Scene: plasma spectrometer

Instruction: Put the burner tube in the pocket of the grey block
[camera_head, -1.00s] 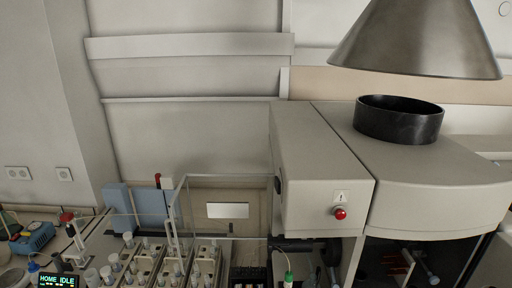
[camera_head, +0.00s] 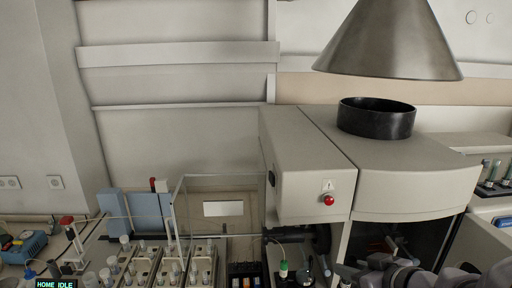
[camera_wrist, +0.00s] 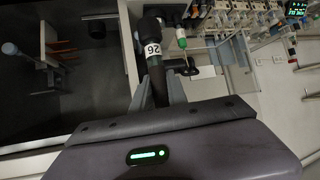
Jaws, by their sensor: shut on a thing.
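The big instrument (camera_head: 415,185) with a red button (camera_head: 328,200) stands right of centre under a metal hood (camera_head: 390,45). A green-capped bottle (camera_head: 283,268) stands beside it. Racks of vials (camera_head: 150,262) fill the lower left. A tube holder (camera_head: 492,192) stands far right.

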